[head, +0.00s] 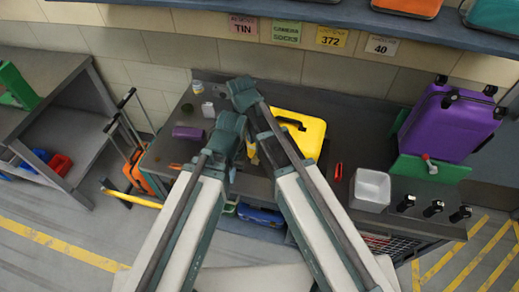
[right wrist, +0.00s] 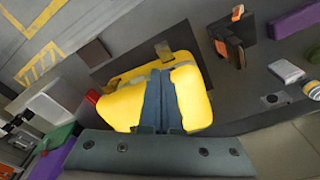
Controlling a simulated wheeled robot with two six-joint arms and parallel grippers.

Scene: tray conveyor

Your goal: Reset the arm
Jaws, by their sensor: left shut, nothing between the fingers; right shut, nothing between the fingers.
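My left gripper (head: 231,168) is at the end of the arm coming in from the lower left. It is shut and empty, above the front of the dark worktable (head: 352,140). My right gripper (head: 244,97) is higher in the head view, over the table's back half, left of the yellow case (head: 312,134). In the right wrist view its fingers (right wrist: 163,84) are together and empty. They overlap the yellow case in that view; I cannot tell the gap to it. My arms hide part of the table middle.
A purple suitcase (head: 452,122), a green bracket (head: 432,169) and a white bin (head: 371,186) stand at the right. A purple box (head: 187,133) and small white items (head: 208,109) lie at the left. A shelf (head: 330,14) overhangs the back.

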